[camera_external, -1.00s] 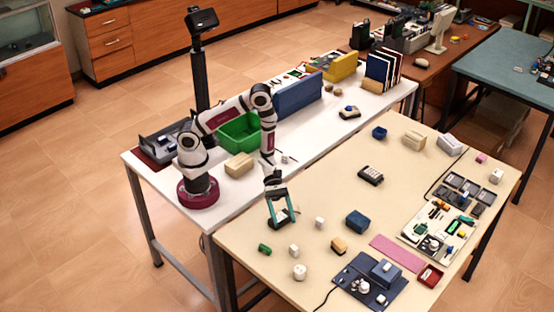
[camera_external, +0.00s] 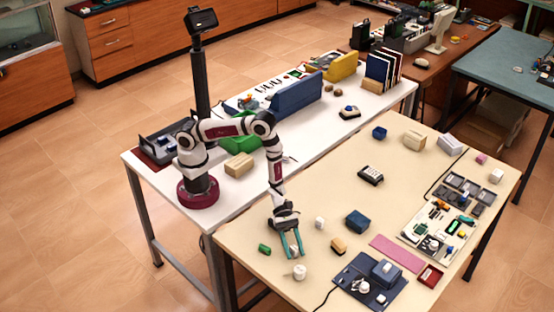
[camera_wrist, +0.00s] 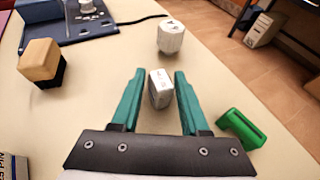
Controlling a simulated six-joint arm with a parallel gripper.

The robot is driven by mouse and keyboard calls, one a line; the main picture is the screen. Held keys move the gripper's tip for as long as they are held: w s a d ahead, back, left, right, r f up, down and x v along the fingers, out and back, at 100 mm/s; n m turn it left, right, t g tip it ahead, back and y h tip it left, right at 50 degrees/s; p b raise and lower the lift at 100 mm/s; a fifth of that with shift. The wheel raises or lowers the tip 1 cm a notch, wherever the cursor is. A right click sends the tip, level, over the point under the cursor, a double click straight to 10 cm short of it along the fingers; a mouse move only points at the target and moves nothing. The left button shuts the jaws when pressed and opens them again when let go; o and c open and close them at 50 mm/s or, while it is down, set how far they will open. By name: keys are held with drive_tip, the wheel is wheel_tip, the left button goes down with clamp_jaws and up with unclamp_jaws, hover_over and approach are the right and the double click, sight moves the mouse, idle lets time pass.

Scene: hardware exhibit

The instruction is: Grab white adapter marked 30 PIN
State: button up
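A small white adapter (camera_wrist: 160,92) stands on the beige table between my gripper's teal fingers in the wrist view. Dark print shows on its top, too small to read surely. My gripper (camera_wrist: 160,74) is open, with a finger on each side of the adapter and a visible gap at both sides. In the external view my gripper (camera_external: 293,255) points down at the table, and the adapter (camera_external: 294,250) shows between the fingers.
A white round piece (camera_wrist: 171,38) stands just beyond the fingertips. A green piece (camera_wrist: 242,128) lies close at right. A tan-and-black block (camera_wrist: 42,64) and a blue panel (camera_wrist: 95,25) are at left. Another white block (camera_external: 320,222) stands nearby.

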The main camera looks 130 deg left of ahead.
clamp_jaws()
drive_tip(key=shift+r, duration=0.15)
